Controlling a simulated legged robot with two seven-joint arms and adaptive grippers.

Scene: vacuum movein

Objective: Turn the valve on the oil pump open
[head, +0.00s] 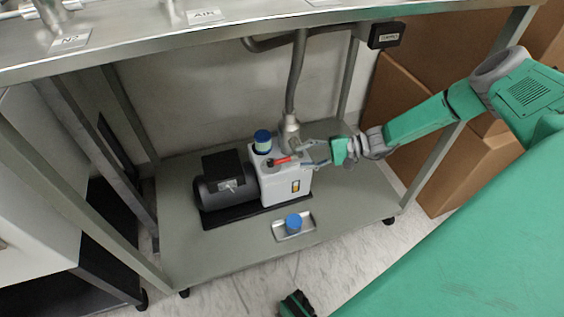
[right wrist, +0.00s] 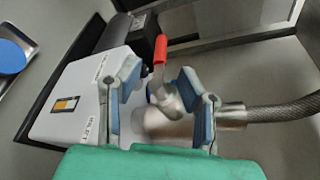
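The oil pump (head: 284,186) stands on the cart's lower shelf, a white housing with a black motor (head: 225,185) on its left. Its valve has a red handle (head: 280,161) near the base of the metal hose (head: 296,85). In the right wrist view, the red handle (right wrist: 160,52) sticks up from a silver valve body (right wrist: 166,98). My right gripper (head: 304,153) reaches in from the right. In the right wrist view its fingers (right wrist: 163,97) are apart, one on each side of the valve, with no clear grip on it.
A blue-capped bottle (head: 262,142) is at the pump's top. A small tray (head: 292,232) with a blue round item (head: 293,221) lies in front. The metal tabletop (head: 200,40) overhangs the shelf (head: 225,248). Cardboard boxes (head: 400,110) stand behind right.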

